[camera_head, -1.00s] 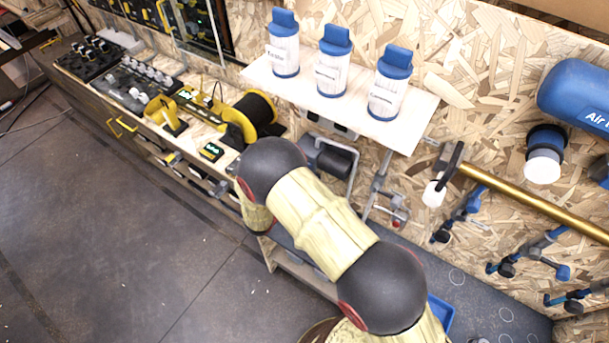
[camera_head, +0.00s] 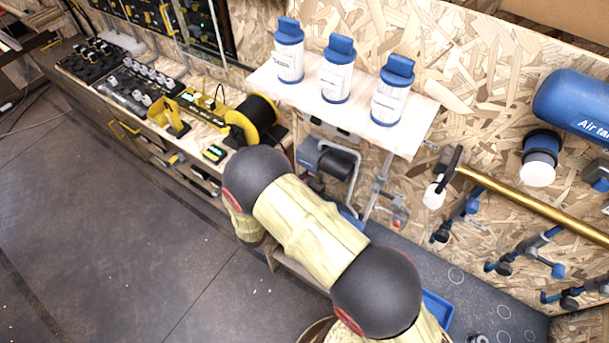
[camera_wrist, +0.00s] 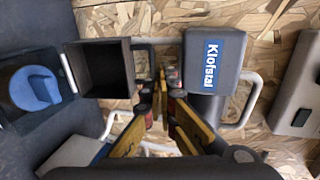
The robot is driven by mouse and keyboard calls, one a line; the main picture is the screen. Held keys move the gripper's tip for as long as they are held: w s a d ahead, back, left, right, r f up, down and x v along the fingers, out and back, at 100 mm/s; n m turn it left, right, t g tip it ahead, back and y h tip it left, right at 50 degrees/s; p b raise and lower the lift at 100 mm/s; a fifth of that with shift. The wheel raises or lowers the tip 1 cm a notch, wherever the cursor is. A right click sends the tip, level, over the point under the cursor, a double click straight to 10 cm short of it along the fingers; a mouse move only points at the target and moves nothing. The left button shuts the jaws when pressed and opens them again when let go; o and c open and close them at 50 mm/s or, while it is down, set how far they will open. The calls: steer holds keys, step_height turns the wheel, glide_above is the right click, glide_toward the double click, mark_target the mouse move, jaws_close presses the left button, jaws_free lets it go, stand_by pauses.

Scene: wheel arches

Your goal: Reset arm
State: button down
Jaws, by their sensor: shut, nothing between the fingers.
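My arm (camera_head: 311,229), cream with black joints, reaches across the lower middle of the head view. My gripper is hidden there behind my arm. In the wrist view the yellow fingers of my gripper (camera_wrist: 165,92) point away from the camera, shut and empty. Beyond them are an open dark box (camera_wrist: 104,68) on the left and a grey device with a blue "Klofstal" label (camera_wrist: 213,62) on the right. I cannot tell whether the fingertips touch anything.
Three white bottles with blue caps (camera_head: 337,72) stand on a wooden shelf (camera_head: 417,125). A workbench with tools (camera_head: 150,90) runs along the left. The floor (camera_head: 110,230) is clear.

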steer(key=v, duration=0.8)
steer(key=shift+s+r+p, duration=0.15)
steer(key=shift+r+p, duration=0.2)
steer(key=shift+r, duration=0.05)
